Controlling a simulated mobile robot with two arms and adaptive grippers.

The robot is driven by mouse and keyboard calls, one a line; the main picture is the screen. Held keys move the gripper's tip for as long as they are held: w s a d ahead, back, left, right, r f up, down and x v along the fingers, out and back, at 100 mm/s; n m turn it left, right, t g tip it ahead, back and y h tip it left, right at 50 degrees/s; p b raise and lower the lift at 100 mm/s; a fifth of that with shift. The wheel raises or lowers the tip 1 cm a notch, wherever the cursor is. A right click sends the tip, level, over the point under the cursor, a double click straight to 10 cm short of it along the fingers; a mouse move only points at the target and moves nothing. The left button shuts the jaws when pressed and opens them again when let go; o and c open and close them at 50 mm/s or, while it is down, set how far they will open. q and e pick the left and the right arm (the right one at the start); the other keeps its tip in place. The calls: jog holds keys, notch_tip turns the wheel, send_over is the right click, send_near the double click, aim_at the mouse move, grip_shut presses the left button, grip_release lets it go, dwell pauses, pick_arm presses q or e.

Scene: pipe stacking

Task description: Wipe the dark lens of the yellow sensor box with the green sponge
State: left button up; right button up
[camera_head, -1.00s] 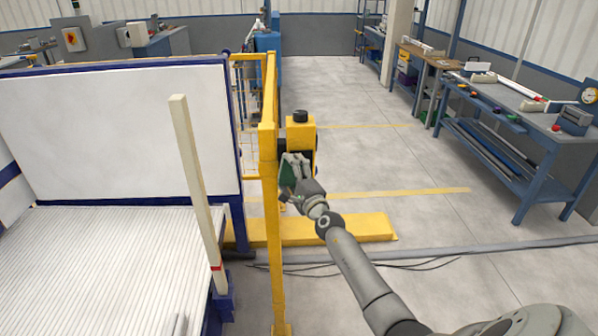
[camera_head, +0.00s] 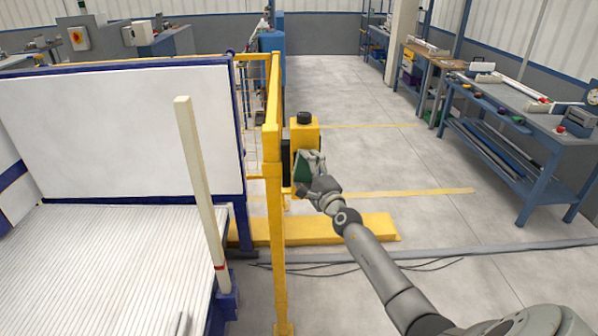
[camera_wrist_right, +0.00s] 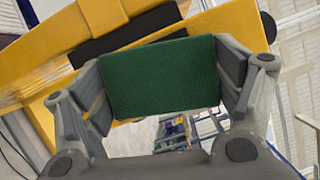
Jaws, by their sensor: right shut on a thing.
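The yellow sensor box (camera_head: 305,133) with a black knob on top stands just behind the yellow post. A dark part (camera_head: 286,158) shows at its left side, partly hidden by the post; I cannot tell how much of it is the lens. My right gripper (camera_head: 309,170) is in front of the box's lower part, shut on the green sponge (camera_head: 302,172). In the right wrist view the sponge (camera_wrist_right: 160,77) sits flat between both fingers, with yellow and black surfaces close behind it. Whether it touches the lens cannot be told. My left gripper is out of view.
The yellow post (camera_head: 273,200) and its rail stand close to the left of my right gripper. A white upright bar (camera_head: 201,190) and a ribbed white bed (camera_head: 100,265) are further left. A yellow floor beam (camera_head: 345,229) lies below. Blue workbenches (camera_head: 545,135) stand right, with open floor between.

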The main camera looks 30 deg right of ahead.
jog(key=shift+s+d+b, duration=0.3)
jog(key=shift+s+d, duration=0.25)
jog(key=shift+d, duration=0.3)
jog(key=shift+s+d, duration=0.45)
jog(key=shift+d, duration=0.25)
jog(key=shift+a, duration=0.15)
jog(key=shift+s+a+p, duration=0.5)
jog(key=shift+s+p, duration=0.15)
jog(key=shift+s, duration=0.2)
jog(key=shift+s+a+p, duration=0.55)
jog(key=shift+s+p, duration=0.05)
jog(key=shift+s, duration=0.25)
jog(key=shift+s+a+p, duration=0.5)
jog(key=shift+s+p, duration=0.15)
jog(key=shift+s, duration=0.2)
